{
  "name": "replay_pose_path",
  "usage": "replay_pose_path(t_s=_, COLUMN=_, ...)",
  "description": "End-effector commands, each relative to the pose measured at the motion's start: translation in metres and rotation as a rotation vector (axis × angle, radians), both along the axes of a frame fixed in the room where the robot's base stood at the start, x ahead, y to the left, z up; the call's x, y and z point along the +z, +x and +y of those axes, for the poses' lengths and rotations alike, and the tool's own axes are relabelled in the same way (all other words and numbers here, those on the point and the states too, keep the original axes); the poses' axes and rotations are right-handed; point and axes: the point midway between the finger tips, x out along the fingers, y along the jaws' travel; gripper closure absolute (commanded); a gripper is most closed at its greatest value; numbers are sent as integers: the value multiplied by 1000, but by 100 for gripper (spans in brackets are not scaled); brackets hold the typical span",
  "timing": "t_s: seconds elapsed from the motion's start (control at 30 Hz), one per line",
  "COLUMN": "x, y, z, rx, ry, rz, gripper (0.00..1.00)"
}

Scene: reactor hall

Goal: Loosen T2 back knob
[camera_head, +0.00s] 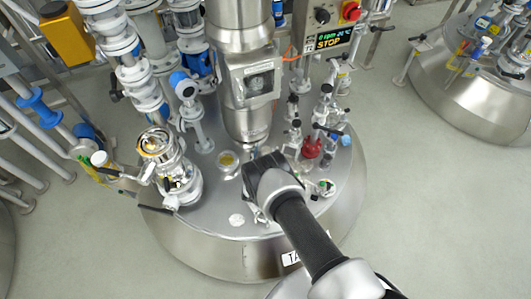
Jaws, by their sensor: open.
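A steel reactor tank (190,238) fills the middle of the head view, with a white label starting "TA" (292,258), partly covered by my arm. Several valves and knobs stand on its lid. I cannot tell which one is the T2 back knob. Small valves with black handles (293,125) stand right of the central column, near a red fitting (311,148). My gripper (256,188) is over the lid, just in front of the column's foot. It is open; its fingers are mostly hidden by its own dark body, and I see nothing held.
The steel column (240,60) rises behind my gripper. A control box reads "STOP" (328,40). Another tank (470,100) stands at right. The grey floor (430,200) between is clear.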

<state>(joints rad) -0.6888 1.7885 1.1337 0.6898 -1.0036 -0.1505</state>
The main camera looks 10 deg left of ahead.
Motion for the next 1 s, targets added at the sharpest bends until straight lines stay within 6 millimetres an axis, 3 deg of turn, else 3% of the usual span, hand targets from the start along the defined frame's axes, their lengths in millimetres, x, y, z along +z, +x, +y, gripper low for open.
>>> replay_pose_path(t_s=0.67, x=0, y=0, z=0, rx=0, ry=0, rz=0, gripper=81)
replay_pose_path(t_s=1.0, x=0, y=-1, z=-2, rx=45, ry=-2, rz=1, gripper=82)
